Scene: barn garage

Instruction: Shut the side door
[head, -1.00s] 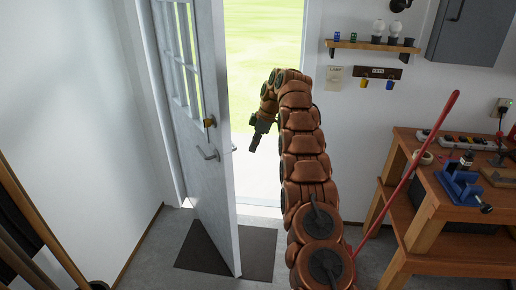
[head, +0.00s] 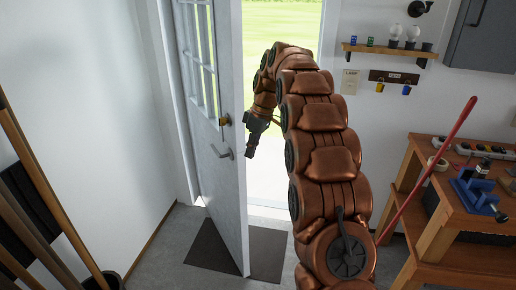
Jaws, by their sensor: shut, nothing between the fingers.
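The side door (head: 218,170) is white with glass panes in its upper part. It stands open, swung into the room, and grass shows through the doorway (head: 275,110). On its face are a brass lock (head: 224,120) and a grey lever handle (head: 222,152). My copper arm reaches up and over from the lower right. My gripper (head: 250,153) is shut and empty, pointing down just right of the door's free edge, in front of the doorway. I cannot tell whether it touches the door.
A dark mat (head: 262,252) lies under the door. A wooden workbench (head: 435,215) with a blue vise (head: 476,192) stands at the right, with a red pole (head: 428,170) leaning by it. Long poles (head: 45,185) stand at the lower left. A small shelf (head: 385,49) hangs right of the doorway.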

